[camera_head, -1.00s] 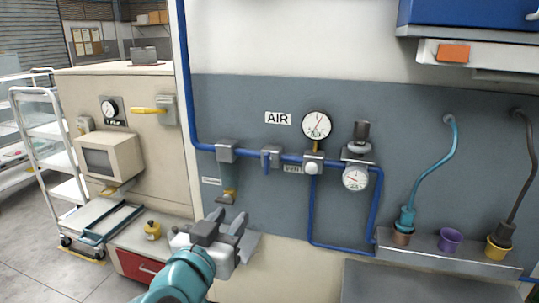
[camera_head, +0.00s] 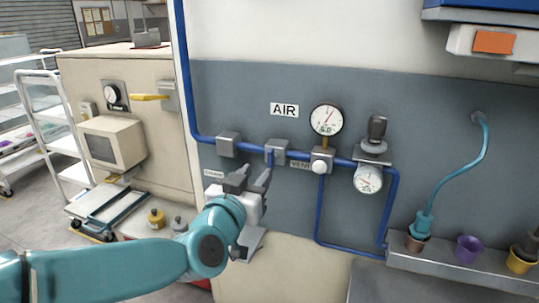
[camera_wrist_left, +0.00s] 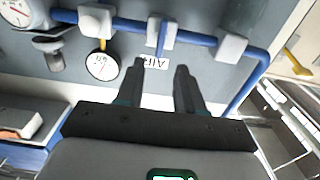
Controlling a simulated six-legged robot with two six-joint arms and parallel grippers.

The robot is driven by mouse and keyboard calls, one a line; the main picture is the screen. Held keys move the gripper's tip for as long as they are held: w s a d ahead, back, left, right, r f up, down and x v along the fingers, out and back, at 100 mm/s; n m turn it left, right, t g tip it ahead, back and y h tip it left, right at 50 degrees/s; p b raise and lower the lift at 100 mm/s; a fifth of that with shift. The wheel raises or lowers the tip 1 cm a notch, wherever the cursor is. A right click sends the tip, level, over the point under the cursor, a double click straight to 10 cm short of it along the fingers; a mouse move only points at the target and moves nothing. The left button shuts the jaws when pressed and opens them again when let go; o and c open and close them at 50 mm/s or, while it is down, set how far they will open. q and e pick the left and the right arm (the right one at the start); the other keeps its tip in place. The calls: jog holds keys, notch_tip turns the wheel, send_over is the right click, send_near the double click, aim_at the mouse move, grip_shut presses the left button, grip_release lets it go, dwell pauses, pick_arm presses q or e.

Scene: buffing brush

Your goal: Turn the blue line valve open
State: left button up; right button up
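The blue line valve (camera_head: 277,152) is a grey block on the blue pipe, under the AIR sign, with a blue lever hanging down from it. My left gripper (camera_head: 251,178) is in front of the panel, just below and left of the valve. Its right finger partly overlaps the lever in the head view. In the left wrist view, the fingers (camera_wrist_left: 160,78) are spread with nothing between them. The valve (camera_wrist_left: 161,30) appears beyond the tips, between their lines, with its blue lever visible. I cannot tell the exact gap. My right gripper is not in view.
A pressure gauge (camera_head: 327,119), a white-knobbed fitting (camera_head: 320,165) and a regulator (camera_head: 368,178) stand to the right along the pipe. Another grey pipe block (camera_head: 228,143) is to the left. A shelf with cups (camera_head: 470,249) is at the lower right.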

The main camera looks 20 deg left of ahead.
aim_at(269, 157)
pick_arm(q)
jog(key=w+p, duration=0.1)
jog(key=w, duration=0.6)
jog(key=shift+w+d+r+p, duration=0.15)
jog(key=shift+p, duration=0.25)
jog(key=shift+w, duration=0.35)
jog(key=shift+s, duration=0.25)
jog(key=shift+w, duration=0.1)
grip_shut()
